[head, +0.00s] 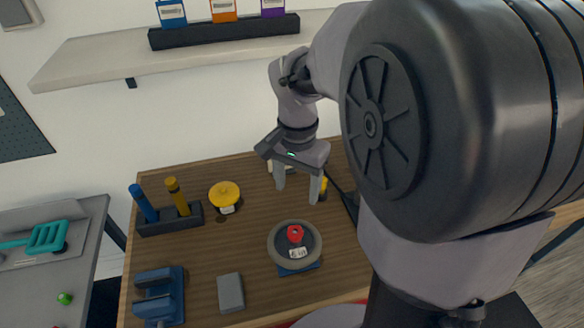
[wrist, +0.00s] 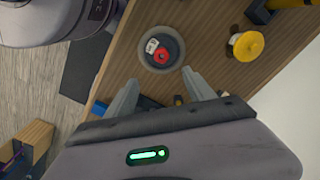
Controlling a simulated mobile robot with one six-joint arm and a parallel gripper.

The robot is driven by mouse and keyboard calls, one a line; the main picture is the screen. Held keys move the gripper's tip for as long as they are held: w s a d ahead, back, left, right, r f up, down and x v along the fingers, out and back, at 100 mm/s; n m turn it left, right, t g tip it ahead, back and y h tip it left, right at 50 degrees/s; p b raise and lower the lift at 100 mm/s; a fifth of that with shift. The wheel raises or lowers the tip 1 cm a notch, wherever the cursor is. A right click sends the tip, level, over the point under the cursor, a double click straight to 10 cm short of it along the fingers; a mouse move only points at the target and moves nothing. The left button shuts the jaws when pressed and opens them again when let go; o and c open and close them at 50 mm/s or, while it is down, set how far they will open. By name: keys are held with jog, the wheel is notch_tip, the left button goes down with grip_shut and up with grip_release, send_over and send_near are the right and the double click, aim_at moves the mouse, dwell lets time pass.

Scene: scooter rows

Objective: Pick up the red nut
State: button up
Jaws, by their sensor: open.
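The red nut (head: 295,233) lies in a round grey dish (head: 273,256) on the wooden table. A small white tag (head: 298,253) with dark print is beside it in the dish. In the wrist view the red nut (wrist: 161,54) shows in the dish (wrist: 176,65), beyond my fingertips. My gripper (head: 298,190) is open and empty, above the table behind the dish in the head view. Its two fingers are spread apart in the wrist view (wrist: 161,82). Neither finger touches the nut.
A yellow round-topped thing (head: 224,194) and a dark holder (head: 170,219) with blue and yellow handles stand at the left. A blue vise-like thing (head: 160,295) and a grey block (head: 230,292) are at the front. A shelf (head: 90,62) hangs above.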

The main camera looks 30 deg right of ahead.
jog(key=shift+r, duration=0.55)
jog(key=m+b, duration=0.2)
send_near(295, 232)
notch_tip(295, 232, down, 8)
jog(key=shift+f, duration=0.25)
jog(key=shift+s+r, duration=0.1)
grip_shut()
